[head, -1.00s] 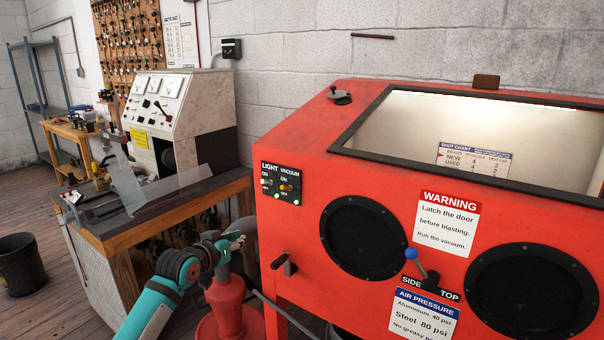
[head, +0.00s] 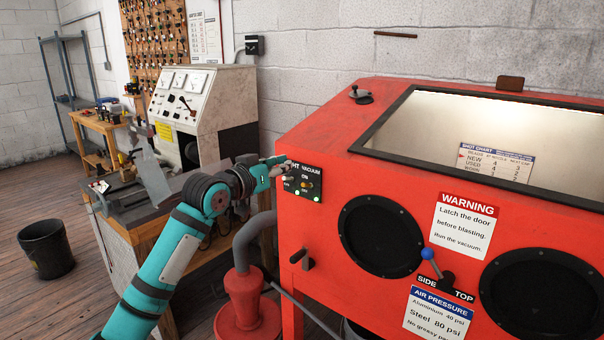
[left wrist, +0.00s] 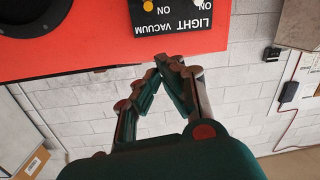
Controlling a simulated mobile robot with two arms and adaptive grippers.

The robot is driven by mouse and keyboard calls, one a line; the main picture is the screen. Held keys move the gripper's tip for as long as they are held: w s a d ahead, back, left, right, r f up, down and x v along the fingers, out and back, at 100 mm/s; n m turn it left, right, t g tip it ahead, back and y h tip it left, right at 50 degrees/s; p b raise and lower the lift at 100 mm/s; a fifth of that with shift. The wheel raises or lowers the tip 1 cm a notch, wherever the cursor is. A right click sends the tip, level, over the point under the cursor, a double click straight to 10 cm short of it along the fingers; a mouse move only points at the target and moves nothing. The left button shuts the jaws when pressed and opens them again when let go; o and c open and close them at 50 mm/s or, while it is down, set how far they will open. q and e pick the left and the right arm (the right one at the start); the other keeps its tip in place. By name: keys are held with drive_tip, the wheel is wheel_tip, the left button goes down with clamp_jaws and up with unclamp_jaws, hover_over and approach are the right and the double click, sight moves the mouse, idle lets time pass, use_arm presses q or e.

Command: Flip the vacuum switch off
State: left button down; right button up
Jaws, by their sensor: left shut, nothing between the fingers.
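The vacuum switch (head: 306,185) is a small toggle with an orange part, under the VACUUM label on a black panel (head: 318,190) at the red cabinet's upper left. I cannot tell which way its lever points. The left wrist view shows the panel (left wrist: 172,24) upside down, with the orange vacuum toggle (left wrist: 142,4) and the white light toggle (left wrist: 198,4) cut by the top edge. My left gripper (head: 280,161) is shut and empty at the panel's top left corner, covering part of the LIGHT label. Its fingertips (left wrist: 170,60) show just beyond the panel's edge. My right gripper is out of view.
The red blast cabinet (head: 330,125) has two round black glove ports, a sloped window and a blue-knobbed lever (head: 427,254). A red vacuum canister (head: 243,300) with a grey hose stands below my arm. A bench with a tester (head: 205,105) stands left.

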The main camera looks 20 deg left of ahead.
sight(311, 166)
use_arm(q)
drive_tip(key=p+x, duration=0.2)
drive_tip(key=x, duration=0.6)
drive_tip(key=shift+w+d+p, duration=0.1)
drive_tip(key=shift+w+p, duration=0.05)
drive_tip(key=shift+p, duration=0.25)
drive_tip(key=f, duration=0.1)
drive_tip(key=f+p, duration=0.1)
drive_tip(key=shift+s+d+f, duration=0.1)
drive_tip(key=shift+s+f, duration=0.25)
drive_tip(key=shift+s, duration=0.05)
drive_tip(key=shift+s+f+p, duration=0.35)
drive_tip(key=shift+f, duration=0.25)
